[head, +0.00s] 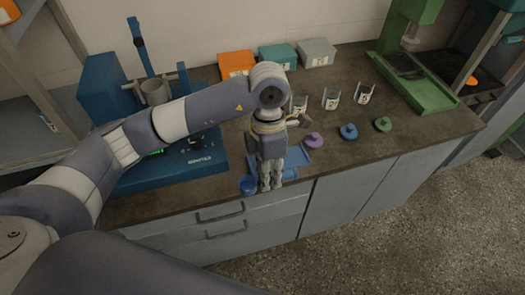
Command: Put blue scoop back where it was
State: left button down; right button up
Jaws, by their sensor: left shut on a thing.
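The blue scoop (249,184) is at the front edge of the counter, with its round bowl showing just left of my left gripper's fingers. My left gripper (269,186) points down and is shut on the scoop; the fingers hide the held part. I cannot tell whether the scoop touches the counter. A flat blue tray (300,159) lies behind and right of the gripper, partly covered by it. My right gripper is out of view.
The blue shaker (185,180) stands left, partly behind my left arm. Purple (314,140), blue (348,131) and green (383,124) knobbed lids lie right. Labelled white cups (331,100) and small boxes (314,52) stand behind. A green machine (420,85) is at right.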

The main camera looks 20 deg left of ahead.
pick_arm(q)
jog(key=w+a, duration=0.1)
jog(key=w, duration=0.2)
jog(key=w+a+p, duration=0.1)
jog(key=w+a, duration=0.1)
jog(key=w, duration=0.1)
jog(key=w+a+f+p, duration=0.1)
jog(key=w, duration=0.2)
jog(key=shift+w+a, duration=0.25)
jog(key=shift+f+p, duration=0.7)
jog(key=shift+f, duration=1.05)
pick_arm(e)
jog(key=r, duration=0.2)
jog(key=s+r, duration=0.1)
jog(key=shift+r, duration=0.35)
pick_arm(q)
jog(key=shift+f+b, duration=0.65)
jog(key=shift+b, duration=0.1)
jog(key=c, duration=1.5)
grip_release()
jog(key=shift+o, duration=0.2)
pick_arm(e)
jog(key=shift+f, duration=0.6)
pick_arm(q)
jog(key=shift+r, duration=0.1)
